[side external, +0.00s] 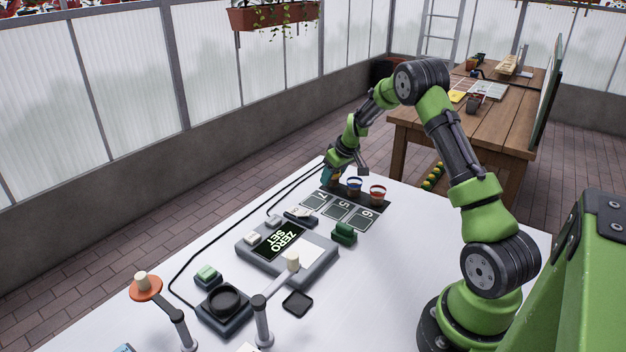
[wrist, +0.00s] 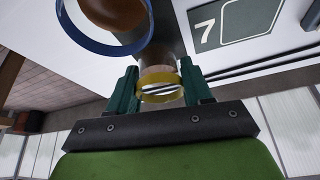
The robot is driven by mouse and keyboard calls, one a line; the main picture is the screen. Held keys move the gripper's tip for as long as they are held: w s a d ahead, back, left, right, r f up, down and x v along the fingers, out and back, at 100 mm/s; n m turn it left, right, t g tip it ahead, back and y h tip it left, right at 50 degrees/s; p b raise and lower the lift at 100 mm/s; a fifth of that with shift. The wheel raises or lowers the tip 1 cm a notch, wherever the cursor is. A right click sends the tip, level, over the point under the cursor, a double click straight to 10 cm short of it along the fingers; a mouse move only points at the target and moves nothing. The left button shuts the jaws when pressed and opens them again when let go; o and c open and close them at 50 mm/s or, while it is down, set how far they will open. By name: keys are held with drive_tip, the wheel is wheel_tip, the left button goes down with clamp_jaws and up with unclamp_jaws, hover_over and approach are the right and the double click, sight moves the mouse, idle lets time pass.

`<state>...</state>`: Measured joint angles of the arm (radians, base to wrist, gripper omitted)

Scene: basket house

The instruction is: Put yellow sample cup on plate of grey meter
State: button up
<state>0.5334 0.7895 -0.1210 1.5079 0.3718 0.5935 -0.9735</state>
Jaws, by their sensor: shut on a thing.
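The yellow sample cup, seen as a yellow-rimmed ring (wrist: 158,77) in the wrist view, sits between the teal fingers of my gripper (wrist: 158,90), which is shut on it. In the side view my gripper (side external: 333,173) is at the far end of the white table, at the left end of the dark cup strip; the cup there is mostly hidden by the fingers. I cannot tell whether it is clear of the strip. The grey meter (side external: 248,246), with a "ZERO SET" panel and a pale square plate (side external: 314,251), stands nearer the camera.
A blue-rimmed cup (side external: 355,185) stands close beside my gripper, and a red-rimmed cup (side external: 377,192) farther right. Numbered cards (side external: 338,211) lie before them. A green block (side external: 344,233), a dark round-topped device (side external: 224,302) and posts (side external: 263,322) stand nearer. Cables run along the left.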

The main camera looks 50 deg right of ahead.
wheel_tip(320, 180, up, 10)
drive_tip(key=shift+w+a+f, duration=0.1)
drive_tip(key=shift+w+f, duration=0.05)
drive_tip(key=shift+f, duration=0.1)
drive_tip(key=shift+c, duration=1.1)
drive_tip(key=s+a+r+n+y, duration=0.1)
drive_tip(key=s+a+r+n, duration=0.1)
drive_tip(key=a, duration=0.9)
drive_tip(key=s+a+r+n+y, duration=0.1)
drive_tip(key=s+a+r+n, duration=0.1)
drive_tip(key=a, duration=0.9)
drive_tip(key=s+a+f+n, duration=0.3)
drive_tip(key=s+a+f, duration=0.1)
drive_tip(key=s+a, duration=0.4)
drive_tip(key=shift+w+d+f, duration=0.1)
drive_tip(key=shift+f, duration=1.65)
drive_tip(key=shift+w+f, duration=0.1)
drive_tip(key=shift+f, duration=1.6)
drive_tip(key=shift+f, duration=0.2)
drive_tip(key=o, duration=1.7)
